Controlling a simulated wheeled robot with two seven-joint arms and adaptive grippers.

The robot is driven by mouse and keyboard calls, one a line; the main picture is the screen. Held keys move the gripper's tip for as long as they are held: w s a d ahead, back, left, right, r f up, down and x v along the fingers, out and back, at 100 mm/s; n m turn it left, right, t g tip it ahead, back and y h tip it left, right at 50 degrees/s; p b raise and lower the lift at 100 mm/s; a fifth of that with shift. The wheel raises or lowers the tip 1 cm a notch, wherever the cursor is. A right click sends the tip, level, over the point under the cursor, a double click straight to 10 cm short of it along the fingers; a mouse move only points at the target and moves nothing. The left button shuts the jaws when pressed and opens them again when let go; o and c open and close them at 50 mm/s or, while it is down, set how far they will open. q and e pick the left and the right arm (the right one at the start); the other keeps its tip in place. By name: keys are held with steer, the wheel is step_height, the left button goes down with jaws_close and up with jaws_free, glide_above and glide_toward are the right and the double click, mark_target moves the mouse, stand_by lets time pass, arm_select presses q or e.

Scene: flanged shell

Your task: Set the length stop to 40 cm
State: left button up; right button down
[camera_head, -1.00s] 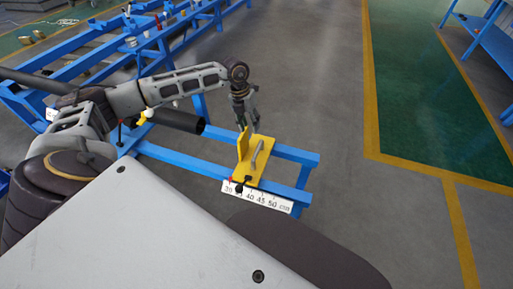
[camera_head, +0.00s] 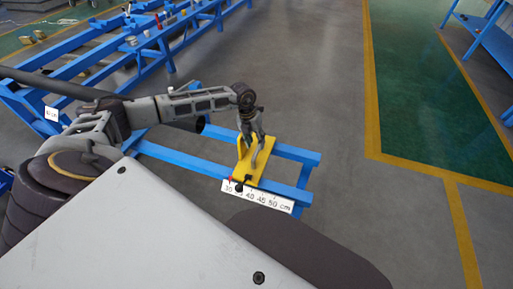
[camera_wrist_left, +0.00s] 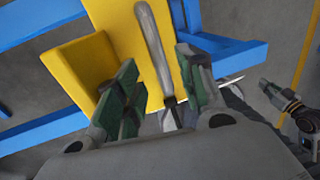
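The yellow length stop (camera_head: 248,172) sits across the blue rails at the near end of the frame. Its upright plate (camera_wrist_left: 85,68) and grey handle (camera_wrist_left: 152,45) show in the left wrist view. A white scale (camera_head: 262,198) marked in cm from about 30 to 50 runs along the near rail. A dark knob with a pointer (camera_head: 239,186) lies at its low end, left of the 40 mark. My left gripper (camera_head: 254,160) is over the stop. In the left wrist view its fingers (camera_wrist_left: 163,95) are apart, with the handle between them.
A dark pipe (camera_head: 60,84) lies along the blue frame (camera_head: 190,158) at the left, its end near the stop. Another blue table (camera_head: 490,38) stands at the far right. The grey floor (camera_head: 310,100) between is clear.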

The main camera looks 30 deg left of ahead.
mark_target(257, 148)
arm_select(q)
steer(key=f, duration=0.3)
steer(key=shift+d, duration=0.25)
steer(key=shift+d+f, duration=0.1)
steer(key=shift+f, duration=0.2)
arm_select(e)
steer(key=shift+a+r, duration=0.15)
steer(key=shift+r, duration=0.35)
steer(key=shift+a+r, duration=0.15)
steer(key=shift+r, duration=0.35)
arm_select(q)
steer(key=shift+c, duration=0.5)
jaws_close()
